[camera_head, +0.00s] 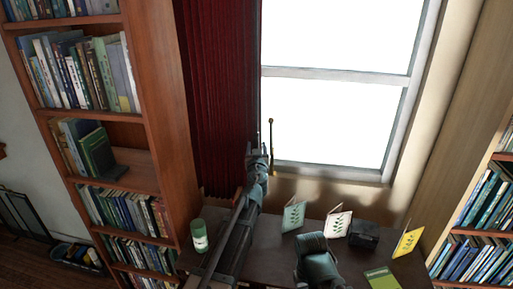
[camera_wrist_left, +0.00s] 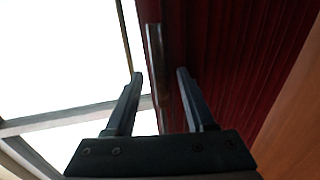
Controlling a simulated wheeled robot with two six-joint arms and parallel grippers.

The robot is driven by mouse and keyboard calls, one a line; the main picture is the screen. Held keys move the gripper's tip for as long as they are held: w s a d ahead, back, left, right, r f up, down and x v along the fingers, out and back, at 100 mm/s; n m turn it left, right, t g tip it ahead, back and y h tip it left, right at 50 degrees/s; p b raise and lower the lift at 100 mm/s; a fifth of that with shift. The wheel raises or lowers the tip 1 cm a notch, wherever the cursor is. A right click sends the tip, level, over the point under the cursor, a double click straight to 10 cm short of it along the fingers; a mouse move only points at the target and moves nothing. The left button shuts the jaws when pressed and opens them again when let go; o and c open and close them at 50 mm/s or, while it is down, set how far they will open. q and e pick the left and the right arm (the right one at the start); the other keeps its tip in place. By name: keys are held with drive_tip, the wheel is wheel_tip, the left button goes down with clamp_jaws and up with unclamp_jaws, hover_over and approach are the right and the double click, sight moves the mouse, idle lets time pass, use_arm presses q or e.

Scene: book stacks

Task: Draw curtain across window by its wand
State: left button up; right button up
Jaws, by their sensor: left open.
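The dark red curtain (camera_head: 215,85) hangs in folds at the left side of the bright window (camera_head: 335,115), leaving most of the glass uncovered. A thin brass-coloured rod, seemingly the wand (camera_head: 271,138), stands upright by the curtain's right edge. My left gripper (camera_head: 258,152) is just left of it in the head view. In the left wrist view my left gripper (camera_wrist_left: 160,75) is open, and a rod like the wand (camera_wrist_left: 154,50) shows between its two fingers, with the curtain (camera_wrist_left: 235,60) to the right. Whether the fingers touch it, I cannot tell. My right gripper's fingers are not visible.
A desk (camera_head: 265,235) below the window holds a green-and-white jar (camera_head: 199,236), standing cards (camera_head: 293,215), a dark box (camera_head: 363,233) and a green book (camera_head: 382,279). Bookcases stand at the left (camera_head: 165,90) and right (camera_head: 497,150).

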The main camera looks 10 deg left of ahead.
use_arm(q)
drive_tip(key=shift+w, duration=0.1)
clamp_jaws()
idle(1.4)
